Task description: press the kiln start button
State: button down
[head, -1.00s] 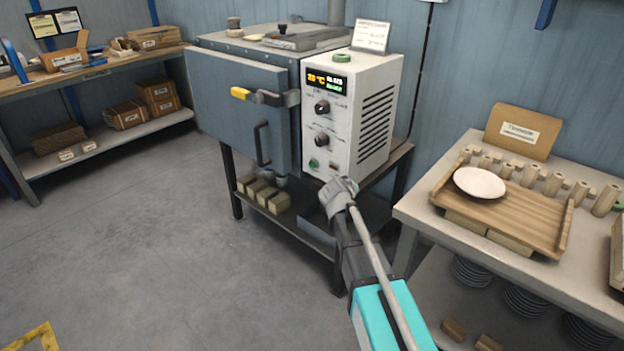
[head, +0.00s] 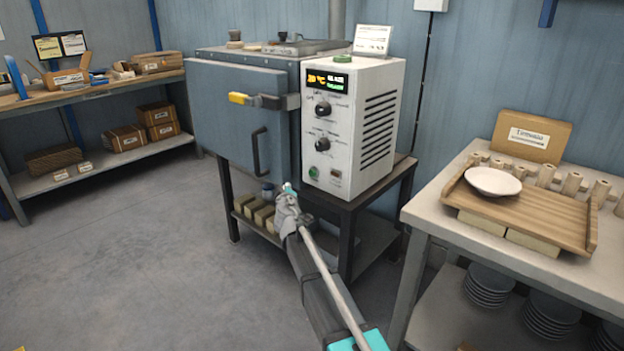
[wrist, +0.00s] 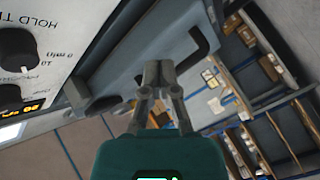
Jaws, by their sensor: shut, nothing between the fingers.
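The kiln (head: 225,110) has a white control box (head: 375,110) on its right side. A green button (head: 314,172), likely the start button, is low on the box's front face, below two black knobs (head: 322,144). My gripper (head: 288,187) is shut and empty. In the head view it appears just left of and slightly below the green button, without visible contact. In the wrist view my closed fingers (wrist: 158,72) are in front of the dark door side, with the panel's knobs (wrist: 16,48) at the left. The green button is not visible there.
The kiln door (head: 215,115) is shut, with a yellow-ended latch (head: 240,98) and a black handle (head: 257,152). A table (head: 418,212) with a wooden tray (head: 555,215) and plate (head: 493,181) stands right. The floor at left is clear.

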jog(key=shift+w+d, duration=0.15)
jog(key=w+d, duration=0.5)
jog(key=w, duration=0.1)
jog(key=shift+w, duration=0.35)
dwell(0.5)
jog(key=shift+w+d, duration=0.7)
jog(key=shift+w, duration=0.05)
dwell(2.7)
jog(key=shift+s+a, duration=0.1)
dwell(0.4)
jog(key=shift+s+a, duration=0.5)
jog(key=shift+s, duration=0.15)
jog(key=shift+s+a, duration=0.1)
jog(key=shift+s+a, duration=0.75)
jog(key=shift+s, duration=0.2)
jog(key=shift+s+a, duration=0.7)
jog(key=shift+s, duration=0.2)
